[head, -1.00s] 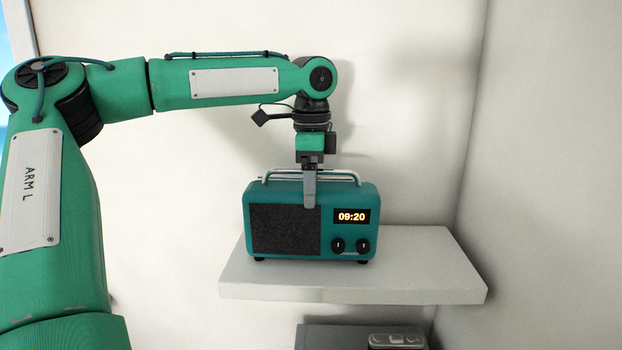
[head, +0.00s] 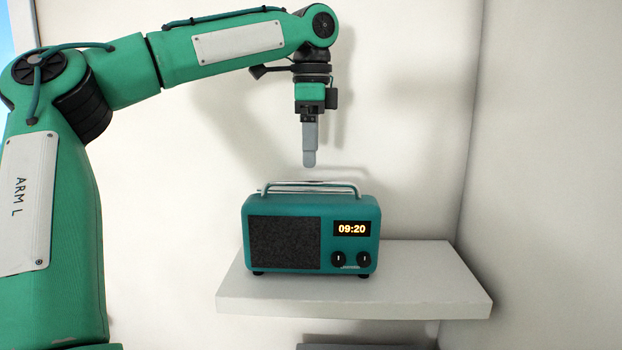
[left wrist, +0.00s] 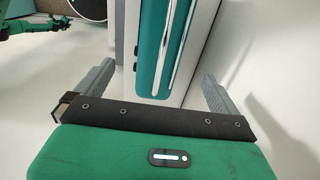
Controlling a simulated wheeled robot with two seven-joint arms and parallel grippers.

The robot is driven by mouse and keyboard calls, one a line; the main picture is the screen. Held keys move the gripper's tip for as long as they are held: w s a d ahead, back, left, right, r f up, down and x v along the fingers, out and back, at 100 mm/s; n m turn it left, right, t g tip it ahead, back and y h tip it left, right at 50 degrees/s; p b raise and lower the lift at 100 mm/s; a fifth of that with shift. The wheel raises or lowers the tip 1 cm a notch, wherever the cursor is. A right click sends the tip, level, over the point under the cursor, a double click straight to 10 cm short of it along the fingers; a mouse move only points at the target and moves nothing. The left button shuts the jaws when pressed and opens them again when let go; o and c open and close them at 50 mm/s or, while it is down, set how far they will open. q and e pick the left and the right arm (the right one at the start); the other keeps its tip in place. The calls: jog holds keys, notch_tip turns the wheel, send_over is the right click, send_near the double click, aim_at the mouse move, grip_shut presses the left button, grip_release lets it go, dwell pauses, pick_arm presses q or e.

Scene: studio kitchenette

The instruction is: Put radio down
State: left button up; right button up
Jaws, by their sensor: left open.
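The teal radio (head: 312,237) stands upright on the white wall shelf (head: 420,285), its clock display reading 09:20. Its metal carrying handle (head: 308,187) is on top. My left gripper (head: 309,162) hangs straight above the radio, pointing down, with a clear gap to the handle. In the left wrist view the gripper's two fingers (left wrist: 158,80) are wide apart, with the radio (left wrist: 152,55) beyond them and nothing held.
The shelf has bare room to the right of the radio. White walls (head: 400,110) stand behind and to the right. Part of a dark grey object (head: 365,347) shows below the shelf.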

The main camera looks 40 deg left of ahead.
pick_arm(q)
jog(key=shift+r, duration=1.2)
